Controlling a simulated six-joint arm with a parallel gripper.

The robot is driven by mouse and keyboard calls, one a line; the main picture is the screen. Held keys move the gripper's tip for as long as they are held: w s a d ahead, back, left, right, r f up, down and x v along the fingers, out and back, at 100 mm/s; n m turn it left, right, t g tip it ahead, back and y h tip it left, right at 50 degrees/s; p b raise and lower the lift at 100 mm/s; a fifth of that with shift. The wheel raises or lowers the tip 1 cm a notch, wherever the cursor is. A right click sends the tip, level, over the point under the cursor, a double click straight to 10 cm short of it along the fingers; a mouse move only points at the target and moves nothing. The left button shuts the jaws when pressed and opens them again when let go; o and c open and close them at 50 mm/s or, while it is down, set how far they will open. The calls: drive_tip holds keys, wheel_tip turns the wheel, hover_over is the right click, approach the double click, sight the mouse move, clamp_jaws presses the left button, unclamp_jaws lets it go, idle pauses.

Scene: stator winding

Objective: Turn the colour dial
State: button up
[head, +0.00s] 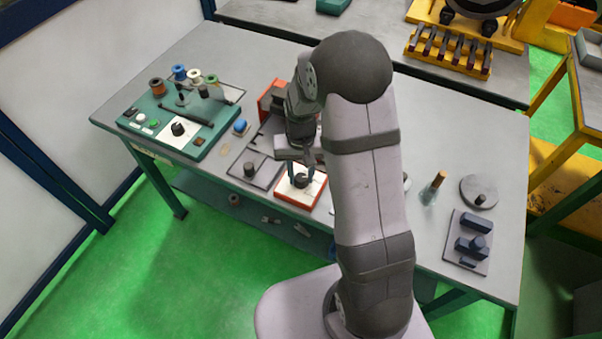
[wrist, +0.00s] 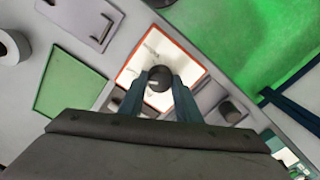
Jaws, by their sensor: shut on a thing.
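The colour dial is a dark round knob (wrist: 159,78) on a white plate with an orange-red border (wrist: 186,54). In the head view the knob (head: 301,181) sits on the same bordered plate (head: 290,199) near the front edge of the table. My gripper (wrist: 160,88) points down over the plate, with one blue-grey finger on each side of the knob. It is shut on the knob. In the head view my gripper (head: 301,173) is partly hidden by my arm. A small pale mark shows on the knob in the wrist view.
A grey plate with a dark knob (head: 249,170) lies just left of the dial. A green winding station with coloured spools (head: 167,130) stands further left. A bottle (head: 432,188), a round grey disc (head: 479,191) and a plate with dark blocks (head: 470,243) are at right.

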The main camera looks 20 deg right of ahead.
sight(301, 177)
drive_tip(key=shift+w, duration=0.1)
drive_tip(key=o, duration=1.1)
drive_tip(key=shift+c, duration=0.2)
drive_tip(key=shift+r+b, duration=1)
drive_tip(key=shift+r, duration=2.7)
